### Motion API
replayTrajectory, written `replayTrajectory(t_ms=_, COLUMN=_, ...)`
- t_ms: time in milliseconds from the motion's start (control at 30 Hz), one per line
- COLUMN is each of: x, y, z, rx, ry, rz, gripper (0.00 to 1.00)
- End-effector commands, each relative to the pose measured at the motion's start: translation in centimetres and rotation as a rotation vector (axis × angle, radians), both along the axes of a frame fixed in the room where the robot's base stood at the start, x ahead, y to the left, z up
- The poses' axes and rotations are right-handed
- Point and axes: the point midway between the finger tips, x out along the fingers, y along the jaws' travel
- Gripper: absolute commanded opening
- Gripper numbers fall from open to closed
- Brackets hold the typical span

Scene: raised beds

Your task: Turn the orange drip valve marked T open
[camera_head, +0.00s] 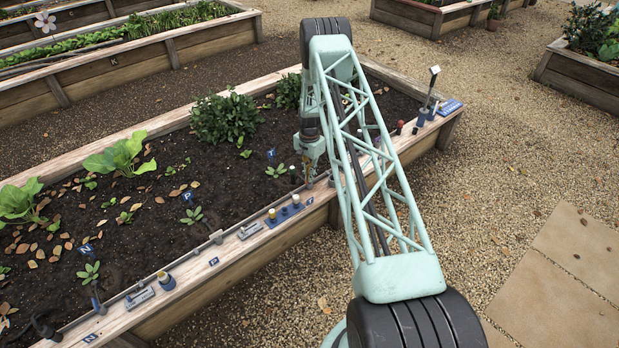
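A small blue marker with T (271,155) stands in the soil of the middle raised bed, behind a small seedling (276,171). My gripper (311,178) points down at the bed's front rim, to the right of the T marker. It is small and partly merged with the dark soil, so its finger opening is unclear. I cannot make out an orange valve marked T; the rim beside my gripper is partly hidden by my gripper and arm.
Markers P (188,197) and N (85,249) stand left. A red knob (400,125) is right. Gravel (480,180) is open.

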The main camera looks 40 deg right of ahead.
Motion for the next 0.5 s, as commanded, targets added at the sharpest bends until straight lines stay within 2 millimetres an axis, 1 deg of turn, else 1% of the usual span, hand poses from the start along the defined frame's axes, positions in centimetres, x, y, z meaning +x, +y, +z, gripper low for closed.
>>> replayTrajectory(t_ms=500, x=0.04, y=-0.05, z=-0.09, rx=-0.001, ry=-0.001, rz=0.393, gripper=0.0)
